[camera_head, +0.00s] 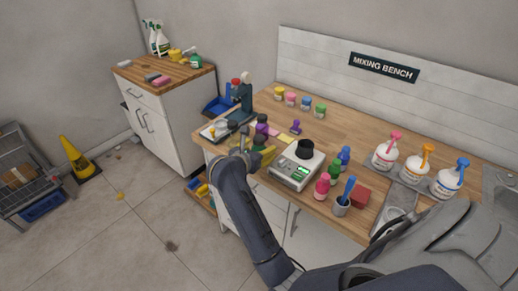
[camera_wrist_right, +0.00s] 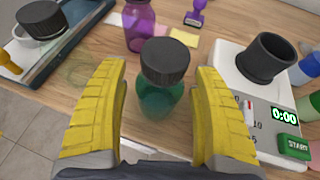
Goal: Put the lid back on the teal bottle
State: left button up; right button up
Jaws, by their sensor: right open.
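The teal bottle (camera_wrist_right: 160,98) stands on the wooden bench between the two yellow fingers of my right gripper (camera_wrist_right: 161,95) in the right wrist view. A black ribbed lid (camera_wrist_right: 165,60) covers its top; I cannot tell whether it is fully seated. My right gripper is open, with a finger on each side of the bottle and visible gaps to both. In the head view my right gripper (camera_head: 262,156) is at the bench's front edge, and the bottle is largely hidden there. My left gripper is not in view.
A white scale (camera_wrist_right: 228,85) carrying a black cup (camera_wrist_right: 264,58) stands close on the right. A purple bottle (camera_wrist_right: 139,25) stands just behind, beside yellow notes (camera_wrist_right: 184,38). A tray (camera_wrist_right: 68,38) with a black-lidded item (camera_wrist_right: 42,20) lies left. Pump bottles (camera_head: 420,162) stand farther right.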

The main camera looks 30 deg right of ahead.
aim_at(257, 150)
jog(key=shift+r, duration=0.1)
jog(key=shift+a+r, duration=0.1)
jog(key=shift+a, duration=0.05)
jog(key=shift+v, duration=1.9)
jog(key=shift+s, duration=0.1)
